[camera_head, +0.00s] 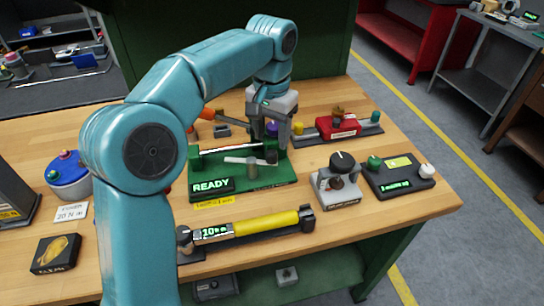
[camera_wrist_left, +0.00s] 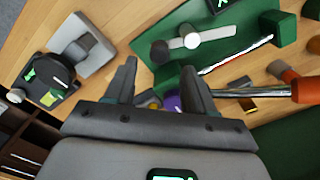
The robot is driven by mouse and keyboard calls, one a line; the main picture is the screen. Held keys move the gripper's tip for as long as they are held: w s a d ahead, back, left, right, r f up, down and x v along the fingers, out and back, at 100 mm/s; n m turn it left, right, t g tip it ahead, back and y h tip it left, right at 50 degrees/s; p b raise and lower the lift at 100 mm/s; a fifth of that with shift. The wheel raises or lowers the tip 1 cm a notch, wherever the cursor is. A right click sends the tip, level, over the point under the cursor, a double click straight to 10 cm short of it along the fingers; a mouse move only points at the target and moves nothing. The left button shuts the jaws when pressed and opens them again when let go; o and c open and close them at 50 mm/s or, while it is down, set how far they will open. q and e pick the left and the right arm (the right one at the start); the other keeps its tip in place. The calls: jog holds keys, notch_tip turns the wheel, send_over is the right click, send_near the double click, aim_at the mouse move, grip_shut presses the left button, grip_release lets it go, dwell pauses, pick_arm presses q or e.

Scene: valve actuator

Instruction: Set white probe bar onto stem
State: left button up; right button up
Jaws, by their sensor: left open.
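The green fixture (camera_head: 285,178) with a READY display stands mid-bench. A white bar (camera_head: 240,160) lies level across the top of a short grey stem (camera_head: 252,171) on it; I cannot tell how well it is seated. In the left wrist view the white bar (camera_wrist_left: 212,35) shows with a round grey stem top (camera_wrist_left: 192,41) and a black knob beside it. My left gripper (camera_head: 271,132) points down behind the fixture, apart from the bar. Its two fingers (camera_wrist_left: 160,85) are spread and hold nothing. A purple piece (camera_wrist_left: 172,103) shows between and beyond them. My right gripper is not in view.
A red block on a dark rail (camera_head: 337,126) stands behind right. A grey device with a black knob (camera_head: 340,180) and a dark box (camera_head: 400,178) stand at right. A yellow-handled tool (camera_head: 265,223) lies in front. An orange-handled tool (camera_wrist_left: 304,90) lies near my fingers.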

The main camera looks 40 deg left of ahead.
aim_at(272, 152)
pick_arm(q)
notch_tip(272, 152, down, 5)
jog(key=shift+s+r+b, duration=0.1)
jog(key=shift+b, duration=0.3)
jog(key=shift+f, duration=0.65)
grip_shut()
